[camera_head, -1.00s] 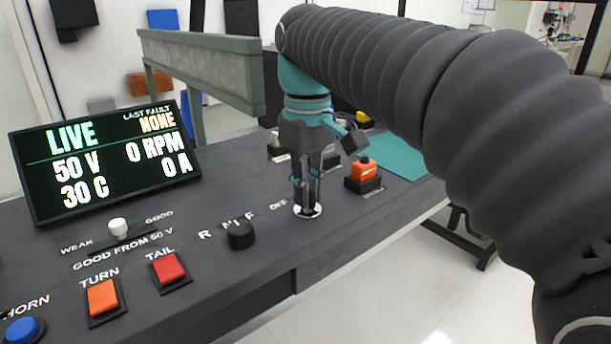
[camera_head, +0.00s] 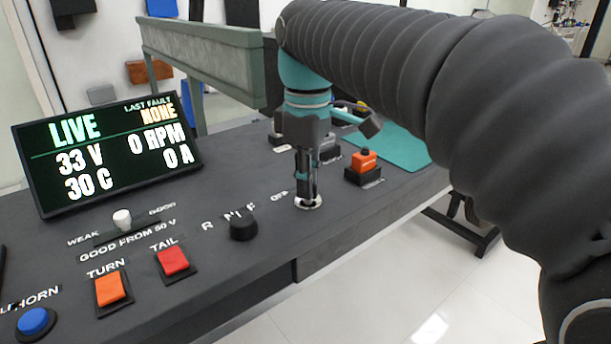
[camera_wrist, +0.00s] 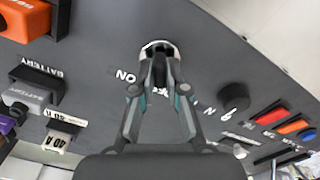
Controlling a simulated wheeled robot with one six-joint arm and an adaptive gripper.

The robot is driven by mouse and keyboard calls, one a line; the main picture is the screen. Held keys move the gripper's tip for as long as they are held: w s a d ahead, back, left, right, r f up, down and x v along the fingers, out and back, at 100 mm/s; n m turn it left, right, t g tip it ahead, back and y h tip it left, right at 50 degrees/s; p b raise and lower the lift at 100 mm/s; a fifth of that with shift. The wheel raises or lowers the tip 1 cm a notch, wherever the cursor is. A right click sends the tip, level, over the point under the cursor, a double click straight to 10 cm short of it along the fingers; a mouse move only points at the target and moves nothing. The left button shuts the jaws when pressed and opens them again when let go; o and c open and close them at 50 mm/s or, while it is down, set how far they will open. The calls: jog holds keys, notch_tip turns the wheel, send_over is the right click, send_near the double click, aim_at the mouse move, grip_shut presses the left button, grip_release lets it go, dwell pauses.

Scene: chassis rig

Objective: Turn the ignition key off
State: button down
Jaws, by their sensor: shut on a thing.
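The ignition switch (camera_head: 308,203) shows as a round silver ring on the dark console, right of a printed OFF in the head view. In the wrist view its ring (camera_wrist: 157,43) lies at the fingertips, near a printed ON. My gripper (camera_head: 306,192) points straight down at it. In the wrist view my gripper (camera_wrist: 160,68) has its fingertips together on the key, which they mostly hide. The display (camera_head: 108,155) reads LIVE, 33 V, 30 C, 0 RPM, 0 A and last fault NONE.
A black R-N-F knob (camera_head: 243,228) stands just left of the switch. An orange button (camera_head: 364,160) on a black base is close on the right. TURN (camera_head: 112,289), TAIL (camera_head: 173,261) and HORN (camera_head: 35,320) buttons lie front left. A green rail (camera_head: 200,45) stands behind.

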jog(key=shift+a, duration=0.15)
jog(key=c, duration=1.2)
grip_release()
jog(key=shift+a, duration=0.1)
notch_tip(320, 180, up, 12)
jog(key=shift+r, duration=0.1)
